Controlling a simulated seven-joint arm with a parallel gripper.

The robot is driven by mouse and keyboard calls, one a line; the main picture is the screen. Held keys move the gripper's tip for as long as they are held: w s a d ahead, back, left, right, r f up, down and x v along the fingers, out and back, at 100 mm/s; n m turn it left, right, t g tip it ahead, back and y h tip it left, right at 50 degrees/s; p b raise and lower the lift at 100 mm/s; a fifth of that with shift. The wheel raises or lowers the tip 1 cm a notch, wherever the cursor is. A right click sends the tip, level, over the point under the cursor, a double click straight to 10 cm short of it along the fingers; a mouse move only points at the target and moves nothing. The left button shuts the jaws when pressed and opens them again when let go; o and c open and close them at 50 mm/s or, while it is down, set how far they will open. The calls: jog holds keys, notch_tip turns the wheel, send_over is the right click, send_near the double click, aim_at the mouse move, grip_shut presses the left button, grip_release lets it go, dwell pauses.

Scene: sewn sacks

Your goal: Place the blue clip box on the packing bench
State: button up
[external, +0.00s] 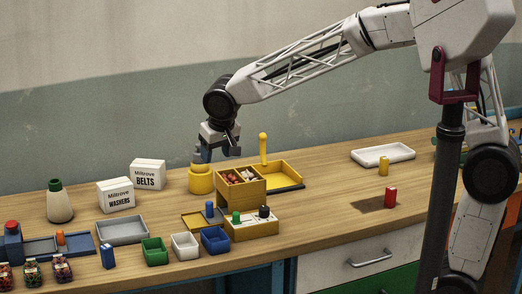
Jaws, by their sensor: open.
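A small open blue box (215,240) sits on the wooden packing bench (320,205) at the front, right of a white and a green box of like size. I cannot tell for sure that it is the clip box. My gripper (219,153) is open and points down, above the bench near a yellow pot (201,180). A grey and blue part shows at the top of the pot, close to the left finger. I cannot tell whether they touch. The gripper is well above and behind the blue box.
A yellow compartment box (240,188) stands right of the pot, with a yellow tray and upright handle behind. White cartons (148,174), a grey tray (122,231) and a blue cylinder (108,256) are left. A white tray (383,155) is right. Bench space between is mostly clear.

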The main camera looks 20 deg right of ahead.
jog(key=s+d+r+m, duration=0.1)
jog(key=s+d+r, duration=0.15)
jog(key=d, duration=1.05)
jog(key=s+d+r+m, duration=0.1)
jog(key=s+d, duration=0.3)
jog(key=d, duration=0.9)
jog(key=s+d+f, duration=0.2)
jog(key=s+d, duration=0.6)
jog(key=s, duration=0.1)
jog(key=s+d+f+m+g, duration=0.1)
jog(key=s+d+f, duration=0.1)
jog(key=s+d, duration=0.7)
jog(key=shift+s+f+h, duration=0.25)
jog(key=shift+s+h, duration=0.15)
jog(key=shift+s, duration=0.15)
